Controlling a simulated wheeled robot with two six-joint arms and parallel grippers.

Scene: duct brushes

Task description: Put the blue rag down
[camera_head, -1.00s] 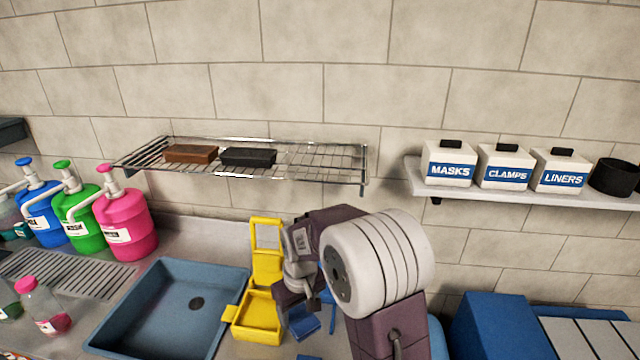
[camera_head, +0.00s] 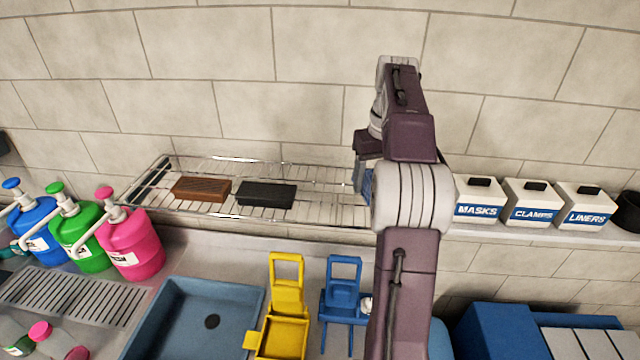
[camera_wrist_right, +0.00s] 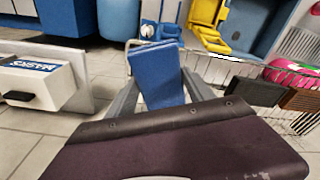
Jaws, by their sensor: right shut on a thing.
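The blue rag (camera_wrist_right: 157,78) is a flat blue block in the right wrist view. My right gripper (camera_wrist_right: 160,92) is shut on it, with a grey finger on each side. In the head view only a sliver of the rag (camera_head: 367,184) shows beside my right gripper (camera_head: 362,180), at the right end of the wire rack (camera_head: 310,190). My arm hides the rest. I cannot tell whether the rag touches the rack. My left gripper is not in view.
A brown block (camera_head: 201,189) and a black block (camera_head: 266,194) lie on the rack's left and middle. White boxes (camera_head: 530,203) stand on a shelf to the right.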

